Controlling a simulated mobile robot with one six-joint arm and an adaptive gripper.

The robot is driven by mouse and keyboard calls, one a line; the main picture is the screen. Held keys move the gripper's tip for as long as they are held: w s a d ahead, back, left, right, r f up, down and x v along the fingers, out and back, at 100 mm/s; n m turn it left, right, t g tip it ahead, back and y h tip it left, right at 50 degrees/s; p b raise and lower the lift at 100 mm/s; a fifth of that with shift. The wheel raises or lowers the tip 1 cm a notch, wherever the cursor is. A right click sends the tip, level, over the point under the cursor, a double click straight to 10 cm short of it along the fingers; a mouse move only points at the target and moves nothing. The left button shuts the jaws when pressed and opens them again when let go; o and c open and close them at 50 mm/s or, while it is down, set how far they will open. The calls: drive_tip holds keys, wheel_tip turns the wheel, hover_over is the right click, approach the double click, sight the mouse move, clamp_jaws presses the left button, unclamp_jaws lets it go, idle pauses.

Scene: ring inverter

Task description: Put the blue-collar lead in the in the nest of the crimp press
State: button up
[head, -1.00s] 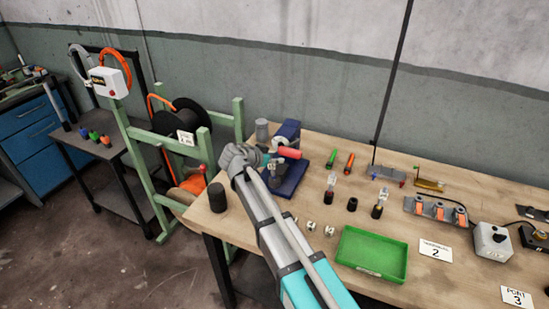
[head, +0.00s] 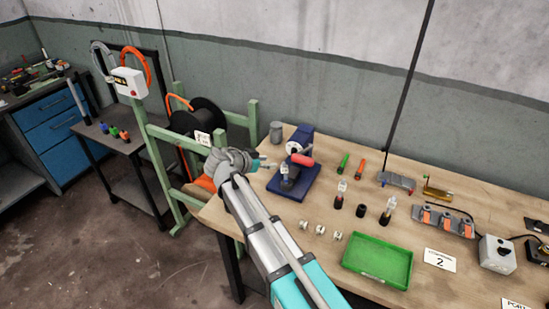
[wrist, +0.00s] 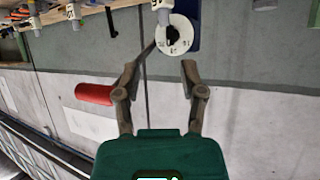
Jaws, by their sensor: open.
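The crimp press (head: 303,185) has a dark blue base and column and a red handle (head: 302,160), and stands at the left end of the workbench. My gripper (head: 266,165) is just left of it, apart from it. In the wrist view the gripper (wrist: 160,72) is open, with nothing between its fingers. The red handle (wrist: 94,94) shows beside the left finger, and a white dial-like disc (wrist: 177,45) lies beyond the fingertips. A small blue spot (head: 411,190) at a grey holder (head: 396,180) may be the blue-collar lead; I cannot tell. The nest's contents are unclear.
A green tray (head: 378,284) lies at the bench front, with several small white parts left of it. Dark bottles (head: 362,211) stand behind it. A green frame with a black spool (head: 195,118) is left of the bench.

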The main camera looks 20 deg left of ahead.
drive_tip(key=shift+s+a+r, duration=0.25)
drive_tip(key=shift+s+r, duration=0.05)
drive_tip(key=shift+s, duration=0.25)
idle(1.2)
